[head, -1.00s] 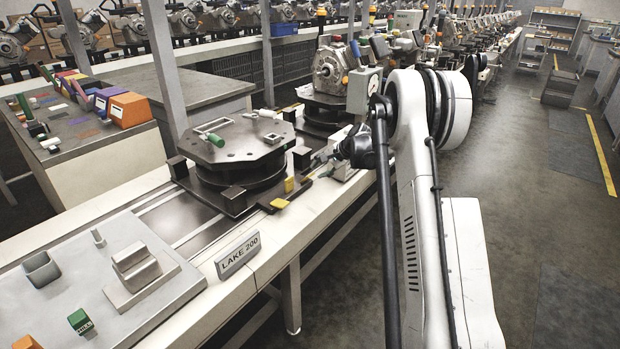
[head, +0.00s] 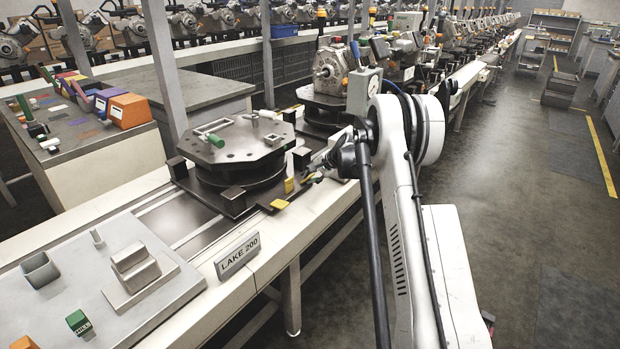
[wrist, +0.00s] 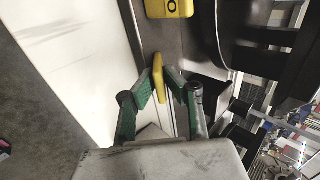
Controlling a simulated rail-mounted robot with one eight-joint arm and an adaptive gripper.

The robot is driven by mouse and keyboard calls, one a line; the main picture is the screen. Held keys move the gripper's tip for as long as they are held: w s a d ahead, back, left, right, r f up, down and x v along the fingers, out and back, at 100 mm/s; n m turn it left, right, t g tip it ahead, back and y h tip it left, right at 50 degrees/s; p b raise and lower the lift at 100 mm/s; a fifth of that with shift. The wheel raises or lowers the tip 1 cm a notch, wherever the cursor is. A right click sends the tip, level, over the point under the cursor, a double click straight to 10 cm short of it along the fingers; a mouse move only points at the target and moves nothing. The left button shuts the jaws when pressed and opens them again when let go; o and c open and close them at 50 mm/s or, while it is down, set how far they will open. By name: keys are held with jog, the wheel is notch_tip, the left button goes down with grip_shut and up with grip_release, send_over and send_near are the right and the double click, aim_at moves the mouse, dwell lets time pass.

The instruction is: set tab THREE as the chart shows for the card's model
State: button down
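A yellow tab (wrist: 158,80) stands between the green-padded fingertips of my gripper (wrist: 160,76) in the wrist view. The fingertips are very close to it on both sides; I cannot tell whether they touch. In the head view my gripper (head: 316,172) is low at the right front of the dark octagonal fixture (head: 238,142), partly hidden by my arm. Yellow pieces (head: 289,185) and (head: 279,204) show at the fixture's front edge. Another yellow block (wrist: 168,8) is at the top of the wrist view. A card (head: 237,255) reads LAKE 200. No tab number or chart is readable.
A grey plate (head: 60,300) with blocks and a cup lies at the front left. A side bench (head: 95,160) holds coloured boxes. A gauge (head: 372,86) and motor units stand farther along the conveyor. The floor aisle (head: 520,200) at right is clear.

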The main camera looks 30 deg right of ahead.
dwell(0.4)
jog(key=g, duration=0.1)
jog(key=w+r+g+h, duration=0.1)
jog(key=g, duration=0.1)
jog(key=shift+w+a+h, duration=0.1)
jog(key=shift+a+h, duration=0.2)
jog(key=shift+a, duration=0.05)
jog(key=shift+w+a+r+g+h+p, duration=0.1)
jog(key=shift+w+g+h+p, duration=0.2)
jog(key=shift+g, duration=0.4)
jog(key=shift+w+a+g+h+p, duration=0.15)
jog(key=shift+g+h, duration=0.2)
jog(key=shift+g, duration=0.35)
jog(key=shift+w+a+r+g+h+p, duration=0.15)
jog(key=shift+w+g+h, duration=0.15)
jog(key=shift+g, duration=0.4)
jog(key=shift+w+f+g, duration=0.1)
jog(key=shift+f+g, duration=0.05)
jog(key=shift+g, duration=0.25)
jog(key=c, duration=1.8)
grip_release()
jog(key=shift+c, duration=0.2)
notch_tip(320, 180, up, 8)
jog(key=shift+f, duration=0.2)
